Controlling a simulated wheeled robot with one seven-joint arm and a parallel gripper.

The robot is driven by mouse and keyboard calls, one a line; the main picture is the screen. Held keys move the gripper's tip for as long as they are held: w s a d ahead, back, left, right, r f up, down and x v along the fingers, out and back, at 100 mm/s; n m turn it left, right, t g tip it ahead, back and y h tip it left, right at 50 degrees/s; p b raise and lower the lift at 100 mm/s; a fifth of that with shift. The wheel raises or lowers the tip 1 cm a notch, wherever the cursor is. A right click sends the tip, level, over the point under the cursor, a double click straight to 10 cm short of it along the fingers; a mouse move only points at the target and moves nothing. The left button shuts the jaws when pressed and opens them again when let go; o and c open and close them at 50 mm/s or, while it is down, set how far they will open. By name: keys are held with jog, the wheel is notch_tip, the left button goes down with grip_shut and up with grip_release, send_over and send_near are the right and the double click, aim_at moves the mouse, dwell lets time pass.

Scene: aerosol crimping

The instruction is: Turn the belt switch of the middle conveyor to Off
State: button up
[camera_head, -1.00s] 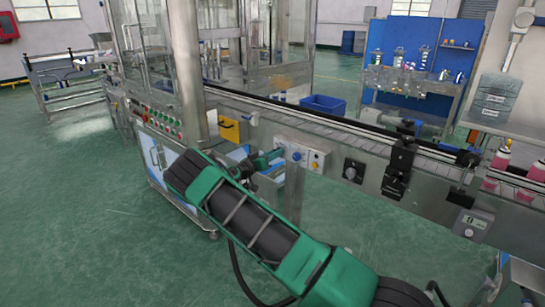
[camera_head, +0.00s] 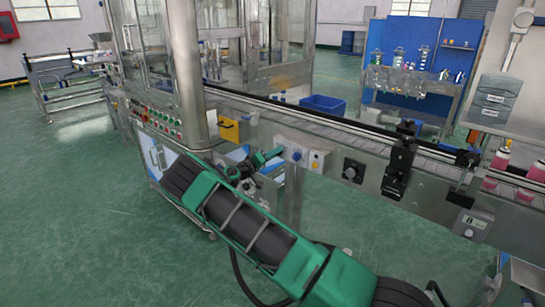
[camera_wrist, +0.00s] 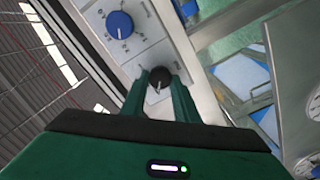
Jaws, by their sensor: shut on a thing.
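A light grey control panel (camera_head: 304,158) sits on the side of the conveyor (camera_head: 330,128). The panel also shows in the wrist view (camera_wrist: 143,55). A black rotary switch (camera_wrist: 160,76) with a pale pointer mark is between my green fingertips in the wrist view. My gripper (camera_wrist: 160,82) is shut on this switch. In the head view my gripper (camera_head: 277,153) reaches the panel's left part, and the switch is hidden there. A blue knob (camera_wrist: 119,25) with tick marks sits beside the black switch; it also shows in the head view (camera_head: 296,155). The labels are too small to read.
A yellow box with a red-lit button (camera_head: 316,161) is right of the blue knob. Further right are a black dial (camera_head: 354,170), a black clamp block (camera_head: 398,168) and a display box (camera_head: 473,226). A metal cabinet (camera_head: 160,160) stands left.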

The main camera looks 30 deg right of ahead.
jog(key=shift+w+a, duration=0.1)
jog(key=o, duration=1.1)
jog(key=shift+c, duration=0.2)
jog(key=v, duration=1)
jog(key=shift+a, duration=0.35)
